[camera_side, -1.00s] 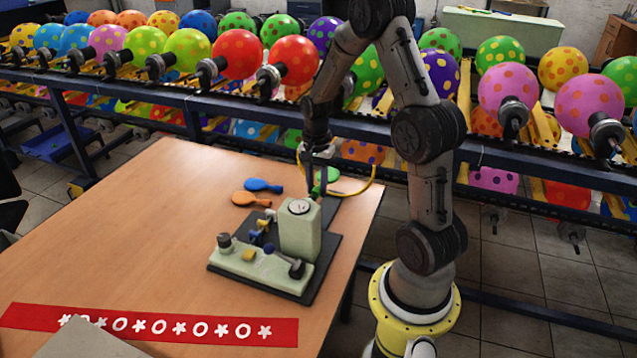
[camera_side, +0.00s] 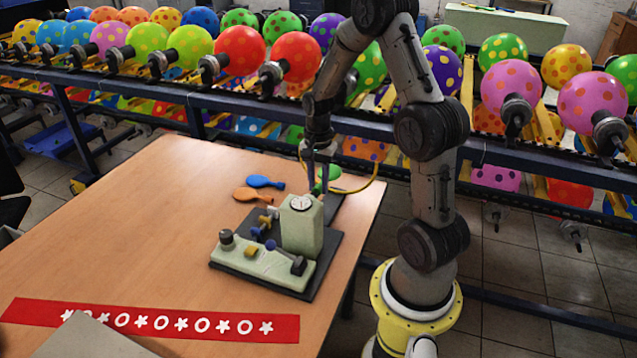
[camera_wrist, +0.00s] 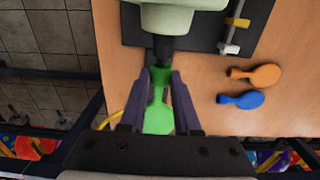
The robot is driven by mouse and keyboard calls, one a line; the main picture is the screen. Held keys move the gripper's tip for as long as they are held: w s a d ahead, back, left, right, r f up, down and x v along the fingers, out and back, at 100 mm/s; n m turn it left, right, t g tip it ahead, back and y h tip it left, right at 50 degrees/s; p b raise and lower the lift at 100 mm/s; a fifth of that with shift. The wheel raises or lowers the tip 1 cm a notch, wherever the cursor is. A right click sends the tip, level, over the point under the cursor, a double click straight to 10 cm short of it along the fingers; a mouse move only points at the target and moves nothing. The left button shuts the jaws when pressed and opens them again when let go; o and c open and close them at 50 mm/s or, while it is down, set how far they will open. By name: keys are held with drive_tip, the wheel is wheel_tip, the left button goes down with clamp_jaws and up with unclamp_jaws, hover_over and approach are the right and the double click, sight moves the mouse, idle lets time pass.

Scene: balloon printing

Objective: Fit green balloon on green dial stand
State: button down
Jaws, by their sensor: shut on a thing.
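The green balloon (camera_wrist: 158,118) is flat and lies between the two dark fingers of my gripper (camera_wrist: 163,85), which is shut on it near its neck. The neck points at a dark nozzle (camera_wrist: 163,48) on the pale green dial stand (camera_wrist: 178,18); I cannot tell whether they touch. In the side view, my gripper (camera_side: 319,183) is at the far side of the dial stand (camera_side: 302,230), with the balloon (camera_side: 328,174) beside it. The dial (camera_side: 300,202) faces up.
An orange balloon (camera_side: 252,194) and a blue balloon (camera_side: 265,182) lie flat on the table (camera_side: 130,225), left of my gripper. Small valves (camera_side: 262,222) stand on the machine's base. A red printed strip (camera_side: 150,321) lies at the front. A rack of inflated balloons stands behind.

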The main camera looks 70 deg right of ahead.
drive_tip(key=shift+a, duration=0.6)
idle(0.7)
drive_tip(key=c, duration=0.5)
unclamp_jaws()
drive_tip(key=shift+c, duration=0.2)
drive_tip(key=shift+r, duration=4.5)
